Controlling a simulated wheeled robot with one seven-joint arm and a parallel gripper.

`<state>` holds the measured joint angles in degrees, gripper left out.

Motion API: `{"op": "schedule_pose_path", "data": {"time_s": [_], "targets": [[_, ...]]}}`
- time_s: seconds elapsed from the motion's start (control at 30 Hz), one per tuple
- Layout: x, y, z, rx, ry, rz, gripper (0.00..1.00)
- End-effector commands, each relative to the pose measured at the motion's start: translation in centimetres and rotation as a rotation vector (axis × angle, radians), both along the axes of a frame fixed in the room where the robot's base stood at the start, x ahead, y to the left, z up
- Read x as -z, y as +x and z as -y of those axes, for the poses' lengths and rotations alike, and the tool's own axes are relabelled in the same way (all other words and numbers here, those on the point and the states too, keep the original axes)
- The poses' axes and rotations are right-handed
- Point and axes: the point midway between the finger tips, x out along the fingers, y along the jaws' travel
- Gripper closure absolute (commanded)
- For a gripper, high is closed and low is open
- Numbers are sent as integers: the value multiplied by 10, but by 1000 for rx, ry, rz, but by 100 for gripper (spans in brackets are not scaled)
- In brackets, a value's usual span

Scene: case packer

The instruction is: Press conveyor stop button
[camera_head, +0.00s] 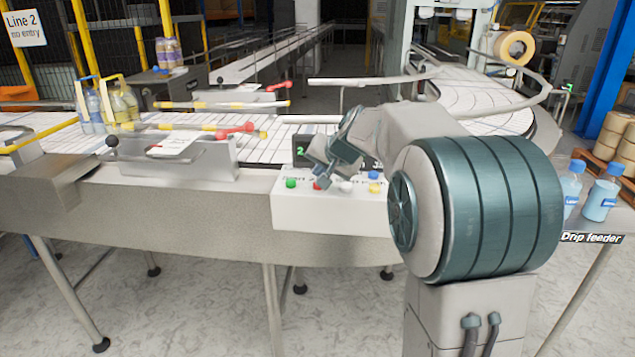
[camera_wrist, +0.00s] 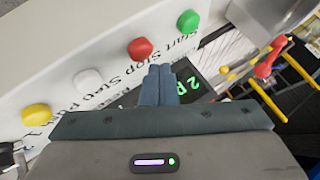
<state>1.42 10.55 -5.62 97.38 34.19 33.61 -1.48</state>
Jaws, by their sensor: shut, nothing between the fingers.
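A white control box (camera_head: 330,213) on the conveyor's front edge carries a row of coloured buttons. The red button (camera_wrist: 141,48) sits over the "Stop" label, between a green button (camera_wrist: 189,19) over "Start" and a white button (camera_wrist: 88,79) over "Step". In the head view the red button (camera_head: 317,185) is partly hidden by my gripper (camera_head: 323,183). My gripper is shut and empty. In the wrist view its fingertips (camera_wrist: 159,68) are just beside the red button; I cannot tell whether they touch the box.
A yellow button (camera_wrist: 36,113) ends the row. A dark display (camera_head: 302,151) with green characters stands behind the buttons. The conveyor (camera_head: 60,128) holds bottle packs (camera_head: 120,104) at left. Red-knobbed rails (camera_head: 235,131) lie left of the box. Bottles (camera_head: 601,197) stand at right.

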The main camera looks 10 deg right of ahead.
Motion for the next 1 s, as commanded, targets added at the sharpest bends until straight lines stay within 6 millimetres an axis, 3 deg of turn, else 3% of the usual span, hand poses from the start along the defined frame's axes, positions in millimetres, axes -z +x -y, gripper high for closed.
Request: {"op": "schedule_pose_path", "data": {"time_s": [0.17,0.6,1.0], "targets": [[-7,0,0,1,0,1,100],[-50,0,0,1,0,1,100],[-50,0,0,0,0,0,100]]}}
